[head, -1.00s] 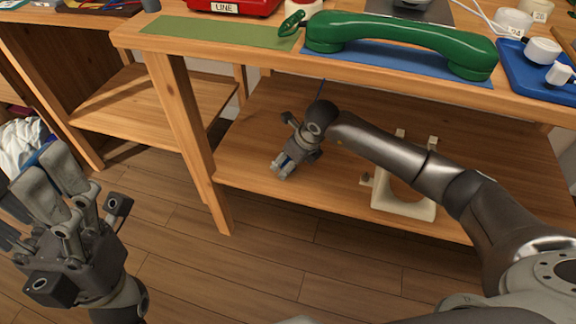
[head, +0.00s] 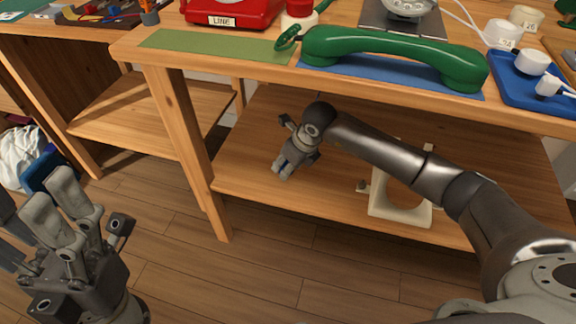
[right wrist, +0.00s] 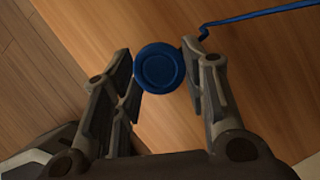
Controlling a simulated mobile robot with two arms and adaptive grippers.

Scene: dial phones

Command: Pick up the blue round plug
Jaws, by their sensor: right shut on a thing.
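The blue round plug (right wrist: 159,68) shows in the right wrist view between the fingertips of my right gripper (right wrist: 165,72). The gripper is shut on it, with one finger at each side, above the wooden lower shelf. In the head view my right gripper (head: 283,169) reaches over the lower shelf under the worktop, and the plug is mostly hidden there. My left gripper (head: 62,215) hangs at the lower left of the head view, over the floor, with its fingers apart and nothing between them.
A thin blue cord (right wrist: 255,14) runs at the upper right of the wrist view. A cream bracket (head: 400,205) stands on the lower shelf (head: 340,195), right of the gripper. A green handset (head: 395,52) and a red phone (head: 232,12) lie on the worktop above. A table leg (head: 190,150) stands left.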

